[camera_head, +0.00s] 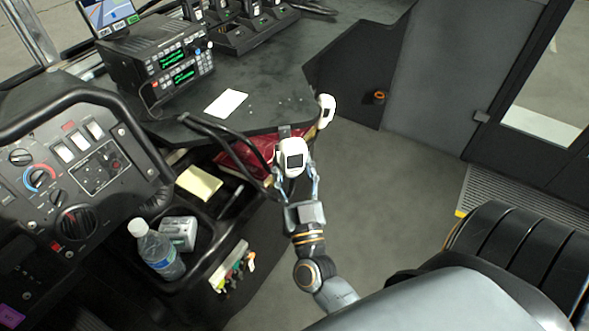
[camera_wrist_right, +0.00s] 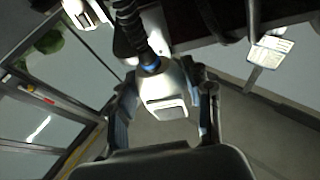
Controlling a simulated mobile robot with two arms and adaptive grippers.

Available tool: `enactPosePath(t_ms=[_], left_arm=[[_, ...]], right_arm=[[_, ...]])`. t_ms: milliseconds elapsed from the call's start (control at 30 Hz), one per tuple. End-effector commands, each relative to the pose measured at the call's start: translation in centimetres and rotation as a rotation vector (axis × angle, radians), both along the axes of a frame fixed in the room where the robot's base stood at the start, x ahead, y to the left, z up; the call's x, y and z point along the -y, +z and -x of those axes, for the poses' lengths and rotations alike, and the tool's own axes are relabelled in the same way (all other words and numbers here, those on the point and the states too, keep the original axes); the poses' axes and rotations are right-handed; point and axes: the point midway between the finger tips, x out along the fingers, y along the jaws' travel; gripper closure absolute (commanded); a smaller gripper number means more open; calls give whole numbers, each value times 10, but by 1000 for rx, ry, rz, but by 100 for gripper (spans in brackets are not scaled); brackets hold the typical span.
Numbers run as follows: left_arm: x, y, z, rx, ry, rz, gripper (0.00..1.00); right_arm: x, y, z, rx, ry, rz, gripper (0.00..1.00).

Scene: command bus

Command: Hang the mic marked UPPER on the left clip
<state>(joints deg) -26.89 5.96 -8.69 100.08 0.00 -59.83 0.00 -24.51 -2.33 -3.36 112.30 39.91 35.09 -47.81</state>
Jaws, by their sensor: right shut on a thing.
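My right gripper (camera_head: 293,174) is shut on a white hand mic (camera_head: 291,152) with a dark face, at the front edge of the dark desk. In the right wrist view the fingers sit on both sides of this mic (camera_wrist_right: 168,92), and its black coiled cord has a blue ring (camera_wrist_right: 151,66). A small dark bracket (camera_head: 284,131) shows just above it; I cannot tell whether they touch. A second white mic (camera_head: 326,110) is at the desk edge to the right; a white mic also shows in the wrist view (camera_wrist_right: 88,12). No UPPER marking is readable. My left gripper is not in view.
A two-unit radio stack (camera_head: 160,55) with green displays stands on the desk (camera_head: 262,80) beside a white card (camera_head: 226,103). A red binder (camera_head: 240,158) lies under the desk edge. A water bottle (camera_head: 156,250) stands at lower left. The floor right of the desk is clear.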

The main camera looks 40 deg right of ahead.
Motion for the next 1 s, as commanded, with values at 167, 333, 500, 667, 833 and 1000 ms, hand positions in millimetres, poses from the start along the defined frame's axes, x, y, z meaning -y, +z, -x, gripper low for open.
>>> enactPosePath(t_ms=[167, 333, 500, 667, 833, 1000], left_arm=[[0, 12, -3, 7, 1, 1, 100], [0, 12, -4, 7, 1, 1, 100], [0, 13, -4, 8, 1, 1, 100], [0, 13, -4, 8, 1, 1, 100], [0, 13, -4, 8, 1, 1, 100], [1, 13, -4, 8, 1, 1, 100]], right_arm=[[4, -3, -10, 2, 0, 0, 75], [8, -5, -21, 1, 0, 2, 75], [11, -7, -28, 1, 0, 0, 75], [12, -8, -29, 1, 0, 0, 75], [12, -8, -30, 1, 0, 0, 75], [12, -8, -29, 1, 0, 0, 75]])
